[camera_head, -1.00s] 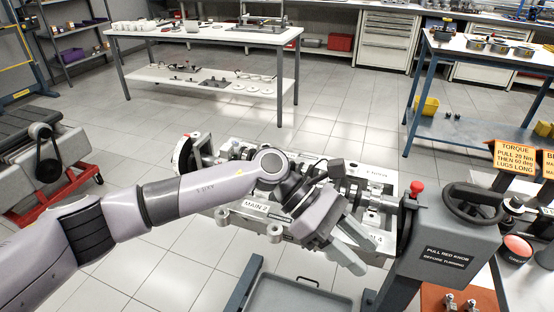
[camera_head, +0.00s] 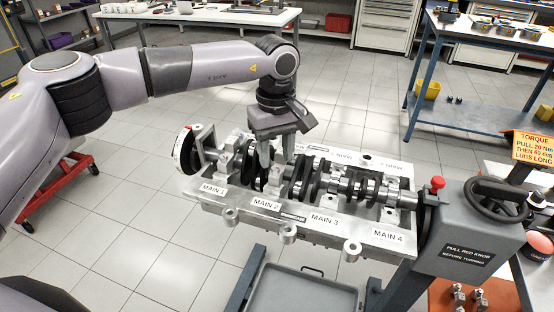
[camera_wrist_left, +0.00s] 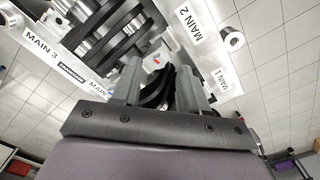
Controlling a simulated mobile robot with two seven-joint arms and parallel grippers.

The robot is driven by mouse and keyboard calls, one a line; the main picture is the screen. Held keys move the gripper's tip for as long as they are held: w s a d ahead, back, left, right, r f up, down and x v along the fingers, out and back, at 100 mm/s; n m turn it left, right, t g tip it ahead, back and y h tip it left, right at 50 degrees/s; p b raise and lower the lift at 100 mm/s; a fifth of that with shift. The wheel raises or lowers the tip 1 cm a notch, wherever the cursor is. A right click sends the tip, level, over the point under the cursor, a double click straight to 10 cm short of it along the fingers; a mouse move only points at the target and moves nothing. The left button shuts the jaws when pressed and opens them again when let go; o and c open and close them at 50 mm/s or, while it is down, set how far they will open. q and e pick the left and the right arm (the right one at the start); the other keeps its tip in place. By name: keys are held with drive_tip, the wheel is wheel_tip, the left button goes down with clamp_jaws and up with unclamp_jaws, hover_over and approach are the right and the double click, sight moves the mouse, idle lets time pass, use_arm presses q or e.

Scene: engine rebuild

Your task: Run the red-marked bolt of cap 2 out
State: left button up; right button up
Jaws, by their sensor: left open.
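The engine block (camera_head: 262,212) lies on its stand with main caps along the crankshaft (camera_head: 335,180). In the head view, cap 2 (camera_head: 273,180) stands behind the MAIN 2 label, partly hidden by my left gripper. My left gripper (camera_head: 276,160) points down just above it, open, fingers apart. In the left wrist view a pale bolt head with a red mark (camera_wrist_left: 155,61) shows beyond and between the fingertips (camera_wrist_left: 157,72). I see no contact with it. The right gripper is not in view.
The stand's grey gearbox with handwheel (camera_head: 458,245) and its red knob (camera_head: 437,182) stand at the block's right end. A grey tray (camera_head: 300,290) is below the block. Cap 1 (camera_head: 226,162) stands left of the gripper. A torque sign (camera_head: 533,149) is at the right.

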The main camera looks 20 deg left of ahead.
sight(276, 169)
use_arm(q)
drive_tip(key=shift+f, duration=1.5)
clamp_jaws()
